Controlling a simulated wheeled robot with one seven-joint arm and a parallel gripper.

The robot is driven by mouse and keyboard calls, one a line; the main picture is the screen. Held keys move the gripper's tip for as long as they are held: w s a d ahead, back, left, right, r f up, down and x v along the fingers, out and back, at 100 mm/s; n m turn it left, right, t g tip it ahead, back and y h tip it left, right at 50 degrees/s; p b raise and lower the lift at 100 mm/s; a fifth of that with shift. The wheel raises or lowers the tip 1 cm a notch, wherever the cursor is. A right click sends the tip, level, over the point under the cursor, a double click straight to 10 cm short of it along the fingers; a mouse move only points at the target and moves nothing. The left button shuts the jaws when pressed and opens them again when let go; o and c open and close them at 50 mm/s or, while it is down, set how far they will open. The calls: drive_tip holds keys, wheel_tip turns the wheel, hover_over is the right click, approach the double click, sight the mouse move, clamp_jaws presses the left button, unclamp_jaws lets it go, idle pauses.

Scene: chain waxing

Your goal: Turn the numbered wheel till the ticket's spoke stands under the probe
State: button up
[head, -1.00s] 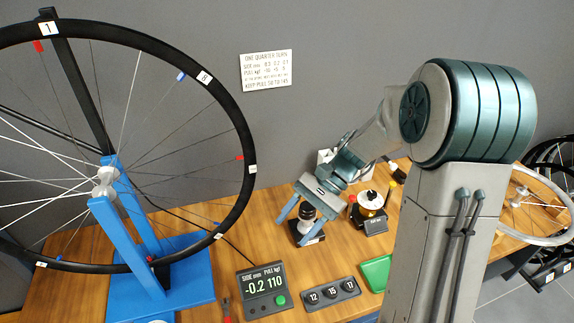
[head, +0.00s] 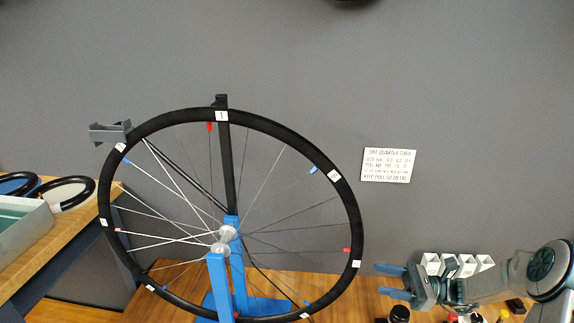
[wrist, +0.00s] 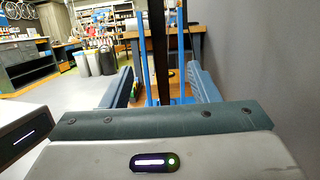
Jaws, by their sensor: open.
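The numbered wheel (head: 354,222) stands upright in a blue stand (head: 216,280), with white number tags on its black rim. The tag reading 1 (head: 221,116) is at the top, in front of a dark post. A grey bracket (head: 110,132) sits at the rim's upper left; I cannot tell if it is the probe. I cannot make out the ticket. My gripper (head: 382,281) is open and empty, right of the rim, fingers pointing left towards it and apart from it. In the wrist view, a dark upright band, apparently the rim (wrist: 159,45), shows between my fingers (wrist: 160,88).
A printed sign (head: 388,165) hangs on the grey wall. White holders (head: 458,264) stand behind my gripper, and a dark round item (head: 399,313) is below it. A grey tray (head: 25,235) and black rings are on a bench at left.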

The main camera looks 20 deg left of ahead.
sight(350, 272)
drive_tip(key=x, duration=0.9)
drive_tip(key=shift+s+a+r+p, duration=0.15)
drive_tip(key=shift+a+p, duration=0.1)
drive_tip(key=shift+p, duration=0.05)
drive_tip(key=shift+a, duration=0.1)
clamp_jaws()
